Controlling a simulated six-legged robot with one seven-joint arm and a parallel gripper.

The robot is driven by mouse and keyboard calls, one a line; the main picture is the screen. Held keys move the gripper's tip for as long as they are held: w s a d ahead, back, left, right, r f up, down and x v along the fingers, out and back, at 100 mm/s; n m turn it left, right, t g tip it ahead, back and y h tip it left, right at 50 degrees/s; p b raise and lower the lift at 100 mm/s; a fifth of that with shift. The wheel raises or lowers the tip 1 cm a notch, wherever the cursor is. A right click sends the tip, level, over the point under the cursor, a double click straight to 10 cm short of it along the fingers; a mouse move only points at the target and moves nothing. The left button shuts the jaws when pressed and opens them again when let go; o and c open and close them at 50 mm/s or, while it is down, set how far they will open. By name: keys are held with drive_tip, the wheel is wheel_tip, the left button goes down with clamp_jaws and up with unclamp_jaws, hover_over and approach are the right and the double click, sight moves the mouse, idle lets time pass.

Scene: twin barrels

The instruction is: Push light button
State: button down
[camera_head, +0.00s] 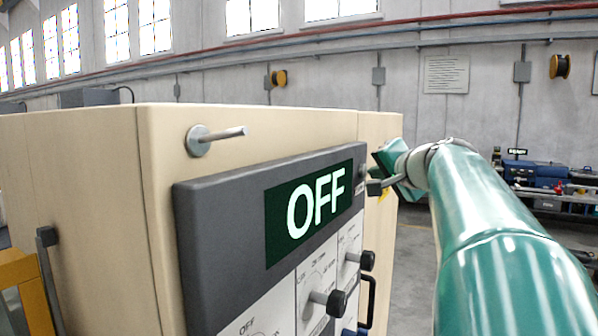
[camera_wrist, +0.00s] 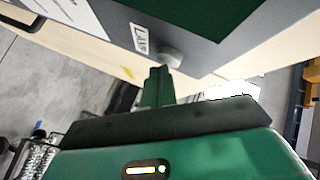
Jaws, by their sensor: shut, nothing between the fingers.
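The light button is a small grey round button (camera_wrist: 172,57) beside a white label (camera_wrist: 145,38) on the dark panel in the wrist view. In the head view the button (camera_head: 362,171) shows at the panel's right edge, partly hard to make out. My gripper (camera_wrist: 159,72) is shut and empty, its tip right at the button's lower side in the wrist view. In the head view my gripper (camera_head: 371,187) reaches the panel's right edge from the right. I cannot tell whether it touches the button. The panel display (camera_head: 310,212) reads OFF.
The panel (camera_head: 220,245) is fixed to a beige cabinet (camera_head: 70,170). Black knobs (camera_head: 328,302) and a black handle (camera_head: 371,300) stick out below the display. A metal peg (camera_head: 215,137) juts out above. Open floor (camera_head: 412,270) lies to the right, with a blue machine (camera_head: 540,178) farther back.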

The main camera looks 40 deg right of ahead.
drive_tip(key=s+d, duration=0.2)
drive_tip(key=s, duration=0.3)
drive_tip(key=shift+s+d, duration=0.2)
drive_tip(key=shift+s, duration=0.15)
idle(0.3)
drive_tip(key=c, duration=2.2)
unclamp_jaws()
